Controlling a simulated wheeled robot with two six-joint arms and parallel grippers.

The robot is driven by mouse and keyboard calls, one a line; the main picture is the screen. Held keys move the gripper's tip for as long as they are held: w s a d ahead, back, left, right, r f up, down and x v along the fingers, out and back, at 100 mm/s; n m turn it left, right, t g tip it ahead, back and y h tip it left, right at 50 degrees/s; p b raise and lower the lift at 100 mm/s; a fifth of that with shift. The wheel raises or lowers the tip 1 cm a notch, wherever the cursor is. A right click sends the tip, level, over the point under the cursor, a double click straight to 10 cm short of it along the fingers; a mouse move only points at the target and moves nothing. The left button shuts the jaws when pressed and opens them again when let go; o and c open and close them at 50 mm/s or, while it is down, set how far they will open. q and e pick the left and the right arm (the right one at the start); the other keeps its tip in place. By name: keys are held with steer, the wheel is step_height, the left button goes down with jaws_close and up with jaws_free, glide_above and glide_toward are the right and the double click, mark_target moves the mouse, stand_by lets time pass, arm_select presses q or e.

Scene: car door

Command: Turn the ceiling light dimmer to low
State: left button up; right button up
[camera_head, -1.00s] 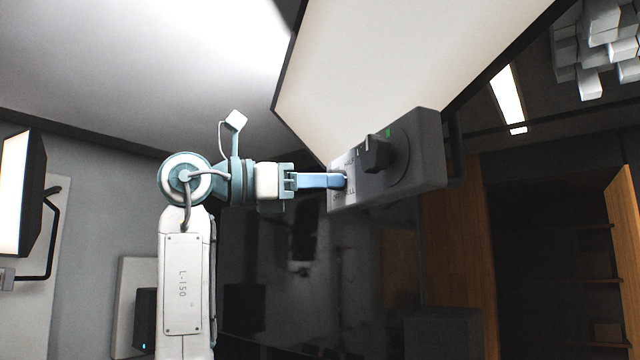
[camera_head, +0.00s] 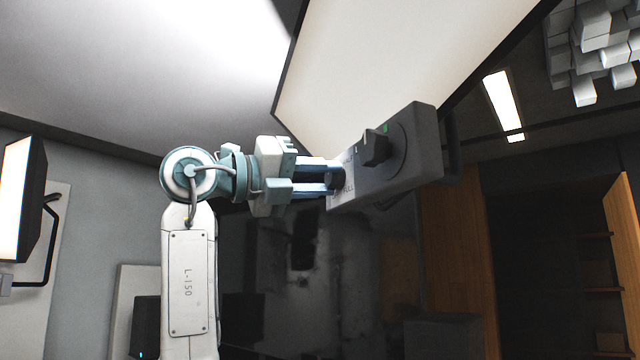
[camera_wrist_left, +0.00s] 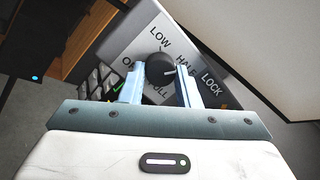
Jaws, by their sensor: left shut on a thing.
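The dimmer is a dark round knob (camera_wrist_left: 159,70) on the grey end face of a box (camera_head: 408,165) under the large light panel. In the left wrist view the label LOW stands above the knob, HALF to its right, and a partly hidden label ending in "ULL" below. The knob's pale pointer line points right, roughly towards HALF. My left gripper (camera_head: 328,178) is shut on the knob, one finger on each side; its fingers also show in the left wrist view (camera_wrist_left: 160,82). My right gripper is not in view.
A second black knob (camera_head: 375,148) with a green mark sits on the box's side face. The large pale light panel (camera_head: 400,55) hangs close above. A lit lamp (camera_head: 22,195) stands at the far left. Wooden shelving (camera_head: 455,255) is at the right.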

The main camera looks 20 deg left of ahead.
arm_select(q)
steer(key=n+b, duration=0.1)
steer(key=n, duration=0.4)
steer(key=shift+d+f+y, duration=0.1)
steer(key=shift+f+y, duration=0.05)
steer(key=shift+y, duration=0.15)
steer(key=n+b, duration=0.1)
steer(key=n, duration=0.3)
steer(key=shift+s+t+y, duration=0.1)
steer(key=shift+t+y, duration=0.2)
steer(key=shift+t, duration=0.1)
steer(key=n+b, duration=0.1)
steer(key=n, duration=0.3)
steer(key=shift+n+y+b, duration=0.3)
steer(key=shift+r+n+b, duration=0.25)
steer(key=shift+n+b, duration=0.15)
steer(key=shift+n, duration=1)
steer(key=o, duration=1)
